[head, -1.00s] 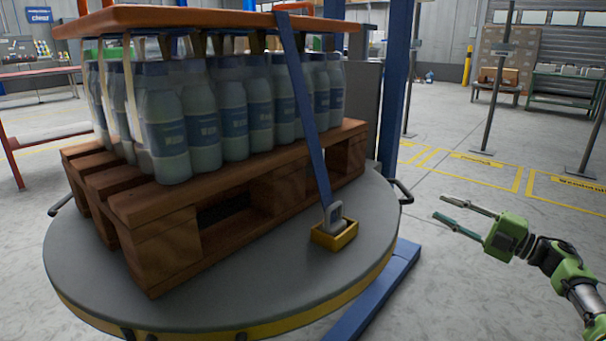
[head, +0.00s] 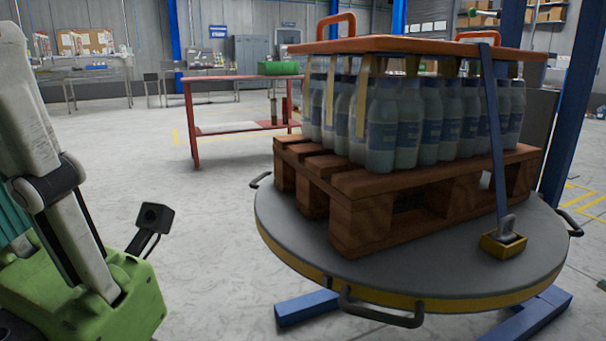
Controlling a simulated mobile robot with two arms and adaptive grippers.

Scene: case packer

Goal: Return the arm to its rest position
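Part of my own body shows at the left edge: a pale arm link (head: 78,225) coming down to a green housing (head: 120,295), with a small dark box on a bracket beside it. No gripper fingers show on it. My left gripper and my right gripper are both out of view. The arm parts are well apart from the round turntable (head: 300,237) and its load.
The turntable carries a wooden pallet (head: 360,230) of several bottles (head: 385,130), under an orange top board (head: 400,44). A blue strap (head: 493,130) runs to a yellow buckle (head: 503,245). A red table (head: 190,130) stands behind. Floor between is clear.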

